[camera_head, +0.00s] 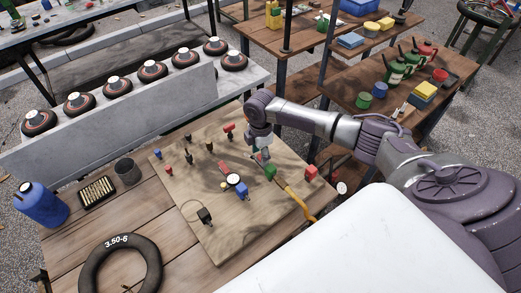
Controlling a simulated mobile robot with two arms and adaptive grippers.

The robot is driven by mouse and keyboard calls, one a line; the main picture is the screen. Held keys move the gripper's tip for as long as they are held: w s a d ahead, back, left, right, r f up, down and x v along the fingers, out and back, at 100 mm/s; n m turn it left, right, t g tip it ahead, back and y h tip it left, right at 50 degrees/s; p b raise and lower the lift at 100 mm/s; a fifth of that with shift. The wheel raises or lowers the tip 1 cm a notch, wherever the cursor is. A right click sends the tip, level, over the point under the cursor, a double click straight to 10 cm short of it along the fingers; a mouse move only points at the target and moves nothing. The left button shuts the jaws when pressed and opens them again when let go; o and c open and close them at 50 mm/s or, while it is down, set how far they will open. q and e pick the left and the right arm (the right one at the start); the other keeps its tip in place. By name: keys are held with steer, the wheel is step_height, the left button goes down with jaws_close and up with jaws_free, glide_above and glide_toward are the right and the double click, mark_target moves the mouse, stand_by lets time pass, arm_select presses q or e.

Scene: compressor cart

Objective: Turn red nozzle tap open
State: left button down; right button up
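A wooden board (222,237) on the table carries several small taps and fittings. A red fitting (229,128) stands near its back edge, left of my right gripper. A red block (311,172) sits at the board's right side, and a small red piece (168,171) is at its left. I cannot tell for sure which is the red nozzle tap. My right gripper (260,156) points down over the board, just behind a green block (270,172). Its fingers are small and partly hidden, so whether they are open is unclear. My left gripper is out of view.
A round gauge (234,179) and a blue block (242,191) sit mid-board. A yellow hose (297,204) runs off its right side. A blue canister (38,202), dark cup (127,171) and black tyre (119,262) are left. Shelves stand behind.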

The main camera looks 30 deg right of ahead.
mark_target(260, 156)
steer(key=shift+r, duration=4.05)
